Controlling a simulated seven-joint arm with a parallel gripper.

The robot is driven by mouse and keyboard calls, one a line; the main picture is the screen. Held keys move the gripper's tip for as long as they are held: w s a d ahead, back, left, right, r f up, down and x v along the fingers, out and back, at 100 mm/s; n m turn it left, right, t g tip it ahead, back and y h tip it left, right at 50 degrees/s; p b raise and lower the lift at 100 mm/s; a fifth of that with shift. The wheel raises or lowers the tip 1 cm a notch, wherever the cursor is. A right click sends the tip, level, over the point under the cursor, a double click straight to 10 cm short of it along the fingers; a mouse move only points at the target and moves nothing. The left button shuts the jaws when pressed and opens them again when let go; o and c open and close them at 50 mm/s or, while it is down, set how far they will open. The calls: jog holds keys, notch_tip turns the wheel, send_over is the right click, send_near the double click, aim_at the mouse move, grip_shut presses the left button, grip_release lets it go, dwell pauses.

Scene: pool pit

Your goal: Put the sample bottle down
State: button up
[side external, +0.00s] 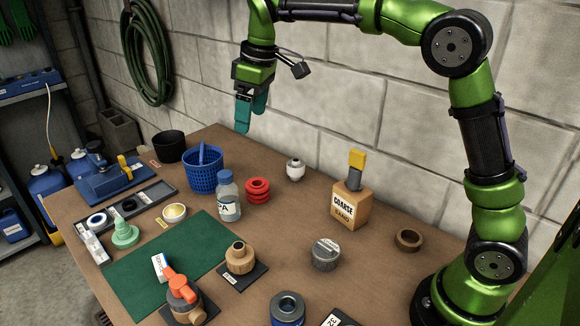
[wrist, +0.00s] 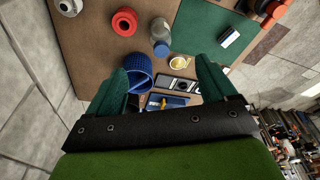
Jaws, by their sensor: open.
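The sample bottle (side external: 228,198), clear with a blue-grey cap and a white label, stands upright on the brown tabletop. It is close beside the corner of the green mat (side external: 135,268). In the wrist view the bottle (wrist: 161,40) shows beyond the fingers, near the mat's edge (wrist: 205,30). My gripper (side external: 250,117) is high above the table's back edge, near the wall. Its teal fingers are apart with nothing between them, and it is well clear of the bottle. The wrist view also shows the gripper (wrist: 161,65) spread wide.
A blue basket (side external: 203,175) and red ringed part (side external: 257,191) flank the bottle. A cream dish (side external: 174,213) and grey tray (side external: 140,205) lie left. A coarse sand block (side external: 349,207) and grey knob (side external: 326,254) stand right. The block wall (side external: 330,120) rises behind.

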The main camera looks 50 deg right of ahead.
jog(key=s+d+r+m+t, duration=0.1)
jog(key=s+m, duration=0.1)
jog(key=s, duration=0.5)
jog(key=s+d+r+m+t, duration=0.1)
jog(key=s+m+t, duration=0.15)
jog(key=s, duration=0.45)
jog(key=s+f+m+t+y, duration=0.1)
jog(key=s+f+m, duration=0.3)
jog(key=s, duration=0.6)
notch_tip(320, 180, down, 2)
jog(key=shift+s+m+t, duration=0.3)
jog(key=shift+m+t, duration=0.05)
